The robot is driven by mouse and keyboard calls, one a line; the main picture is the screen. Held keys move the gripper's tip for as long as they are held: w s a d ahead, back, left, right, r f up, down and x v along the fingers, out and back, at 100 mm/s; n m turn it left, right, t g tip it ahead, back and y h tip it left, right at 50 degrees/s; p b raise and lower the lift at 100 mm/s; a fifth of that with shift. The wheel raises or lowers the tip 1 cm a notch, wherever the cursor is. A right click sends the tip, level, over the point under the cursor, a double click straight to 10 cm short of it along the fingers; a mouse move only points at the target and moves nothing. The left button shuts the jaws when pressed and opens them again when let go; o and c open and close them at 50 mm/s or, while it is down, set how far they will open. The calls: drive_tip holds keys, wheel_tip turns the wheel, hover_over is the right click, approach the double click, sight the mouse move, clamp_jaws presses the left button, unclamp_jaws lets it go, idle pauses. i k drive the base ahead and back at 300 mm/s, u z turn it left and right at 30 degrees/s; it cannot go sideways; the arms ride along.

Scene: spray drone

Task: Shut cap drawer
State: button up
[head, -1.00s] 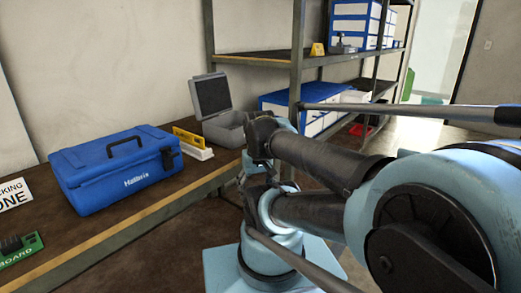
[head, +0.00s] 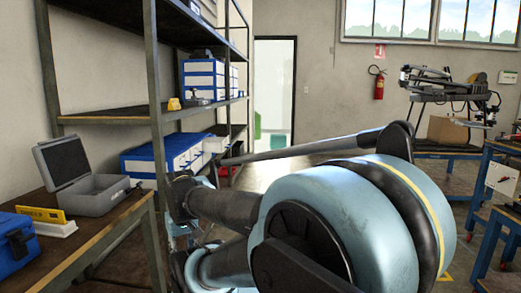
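A long blue cabinet (head: 140,153) with white drawer fronts sits on the lower level of the metal shelf. A white box shape (head: 215,144) juts out at its right end; it looks like a pulled-out drawer, but it is too small to be sure. A second blue-and-white drawer cabinet (head: 204,73) stands on the level above, its drawers apparently flush. I cannot read which drawer is the cap drawer. My arm fills the lower middle and partly covers the shelf's lower part. My gripper's fingers do not show.
A bench at left holds an open grey case (head: 98,195), a yellow sign (head: 41,214) and a blue toolbox (head: 14,240). A shelf post (head: 155,110) stands before the cabinets. Some floor shows beyond my arm.

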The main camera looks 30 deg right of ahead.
sight(209, 144)
drive_tip(key=z, duration=0.5)
drive_tip(key=k, duration=0.85)
drive_tip(key=z, duration=1.45)
drive_tip(key=i, duration=1.15)
drive_tip(key=u, duration=0.35)
drive_tip(key=i, duration=0.95)
drive_tip(key=u, duration=1)
drive_tip(key=i, duration=0.5)
drive_tip(key=u, duration=0.35)
